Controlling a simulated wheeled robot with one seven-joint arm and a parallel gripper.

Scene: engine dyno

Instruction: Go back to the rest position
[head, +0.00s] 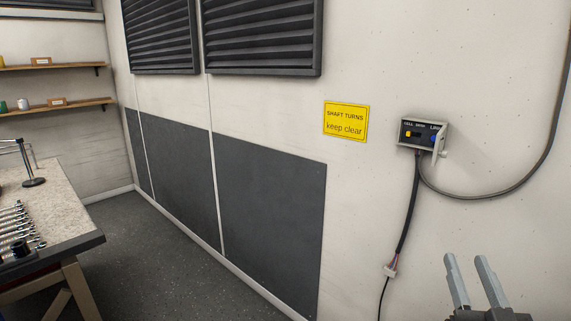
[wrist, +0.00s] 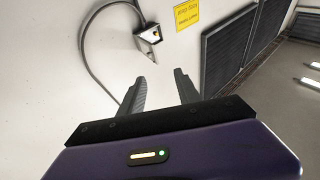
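My gripper (head: 471,272) shows at the bottom right of the head view, its two grey fingers pointing up and apart. In the wrist view the fingers of my gripper (wrist: 161,80) are spread with nothing between them. The wall box (head: 423,134) with a yellow and a blue part on its face is above and left of the fingers in the head view. The same wall box (wrist: 149,36) shows beyond the fingertips in the wrist view, apart from them.
A workbench (head: 75,205) with several wrenches (head: 17,228) and a small stand stands at the left. A cable (head: 520,180) loops from the box, and another hangs to a connector (head: 390,270). A yellow sign (head: 345,121) is on the wall. The floor (head: 165,265) between bench and wall is clear.

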